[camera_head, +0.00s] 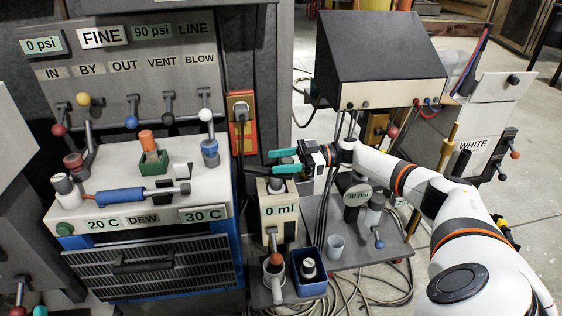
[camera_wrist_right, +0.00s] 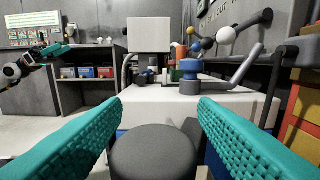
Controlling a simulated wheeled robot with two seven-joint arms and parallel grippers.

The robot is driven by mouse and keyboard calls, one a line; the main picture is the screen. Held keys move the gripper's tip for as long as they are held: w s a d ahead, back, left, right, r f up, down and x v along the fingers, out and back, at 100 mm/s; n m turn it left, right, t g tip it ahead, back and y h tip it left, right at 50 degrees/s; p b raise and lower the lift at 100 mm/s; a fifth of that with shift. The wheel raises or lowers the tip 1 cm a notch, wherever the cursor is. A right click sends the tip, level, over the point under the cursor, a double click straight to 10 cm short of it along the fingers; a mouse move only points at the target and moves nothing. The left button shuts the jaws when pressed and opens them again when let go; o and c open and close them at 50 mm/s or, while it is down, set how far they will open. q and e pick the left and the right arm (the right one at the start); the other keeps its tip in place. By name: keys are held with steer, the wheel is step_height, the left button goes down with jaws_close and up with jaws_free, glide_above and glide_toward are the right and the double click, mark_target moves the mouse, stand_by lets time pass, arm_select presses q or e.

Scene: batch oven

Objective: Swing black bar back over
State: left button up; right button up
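I cannot tell for sure which part is the task's black bar. A black bar-like handle (camera_head: 143,263) crosses the front grille of the white-topped unit. A black-knobbed lever (camera_head: 168,118) hangs under the VENT label. My right gripper (camera_head: 284,161) is open above the 0 ml box, its teal fingers apart. In the right wrist view, a dark round cylinder (camera_wrist_right: 153,152) lies between and below the fingers (camera_wrist_right: 158,105), with no clear contact. My left gripper (camera_wrist_right: 52,50) shows small at the left of that view. It is out of the head view.
The white-topped unit (camera_head: 115,215) carries a blue cylinder, a green block and a blue valve. A large black hood (camera_head: 370,50) stands behind my right arm.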

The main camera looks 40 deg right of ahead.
arm_select(q)
steer(key=shift+f, duration=0.2)
arm_select(e)
steer(key=v, duration=1.2)
stand_by(0.4)
